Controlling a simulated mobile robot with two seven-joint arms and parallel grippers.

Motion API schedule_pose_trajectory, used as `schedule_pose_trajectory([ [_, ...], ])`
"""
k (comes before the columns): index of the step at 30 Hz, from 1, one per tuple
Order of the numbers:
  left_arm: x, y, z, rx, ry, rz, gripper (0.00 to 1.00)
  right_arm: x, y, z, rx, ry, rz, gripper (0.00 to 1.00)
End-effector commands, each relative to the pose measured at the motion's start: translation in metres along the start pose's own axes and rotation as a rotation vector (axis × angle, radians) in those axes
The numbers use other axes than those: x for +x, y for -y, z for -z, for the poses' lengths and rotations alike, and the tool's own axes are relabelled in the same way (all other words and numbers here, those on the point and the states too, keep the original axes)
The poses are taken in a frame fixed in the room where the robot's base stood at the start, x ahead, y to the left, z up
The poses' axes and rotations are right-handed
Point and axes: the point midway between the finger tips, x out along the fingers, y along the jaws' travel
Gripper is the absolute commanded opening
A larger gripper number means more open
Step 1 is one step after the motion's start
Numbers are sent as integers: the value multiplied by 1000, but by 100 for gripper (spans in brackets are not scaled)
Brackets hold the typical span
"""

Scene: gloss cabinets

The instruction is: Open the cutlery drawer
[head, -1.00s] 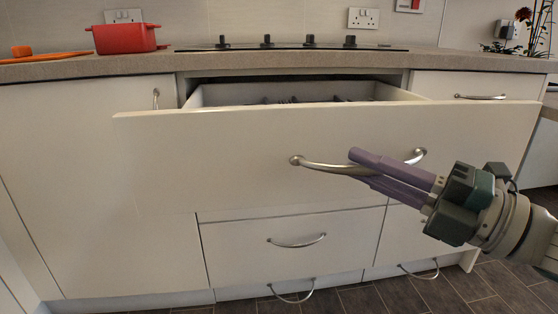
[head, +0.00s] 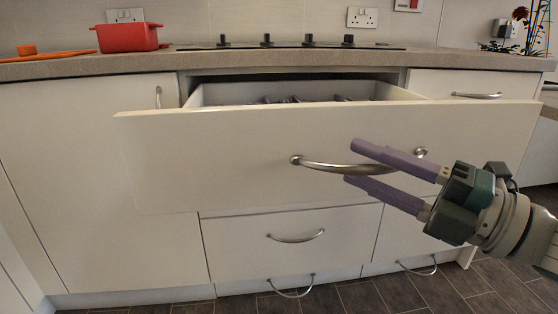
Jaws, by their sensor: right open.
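The cutlery drawer (head: 230,155) is pulled well out from the cabinet under the hob. Dark cutlery shows inside over the top of its front. Its curved metal handle (head: 330,168) spans the middle of the front. My right gripper (head: 350,163) is open, with one purple finger above the handle bar and the other below it. The fingers stand apart from each other around the right part of the handle, and I see no grip on it. My left gripper is out of view.
Closed drawers (head: 290,240) with metal handles sit below the open one. A red pot (head: 128,38) stands on the worktop (head: 110,66) at the left, and a hob (head: 290,47) is behind the drawer. The dark floor (head: 375,298) is clear in front.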

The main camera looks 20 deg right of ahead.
Motion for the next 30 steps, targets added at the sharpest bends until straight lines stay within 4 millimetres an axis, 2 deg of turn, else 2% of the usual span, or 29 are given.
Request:
schedule_pose_trajectory([
  [5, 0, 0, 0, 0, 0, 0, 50, -1, 0, 0, 0, 0, 1, 45],
  [8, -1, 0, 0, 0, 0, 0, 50, -8, 1, 0, 2, 2, 3, 45],
  [21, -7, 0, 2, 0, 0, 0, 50, -87, 1, 0, 1, 2, 4, 45],
  [25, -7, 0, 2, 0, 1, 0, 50, -97, 0, 0, 1, 0, 2, 45],
  [30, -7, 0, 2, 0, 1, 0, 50, -100, 0, 0, 0, -1, 0, 45],
])
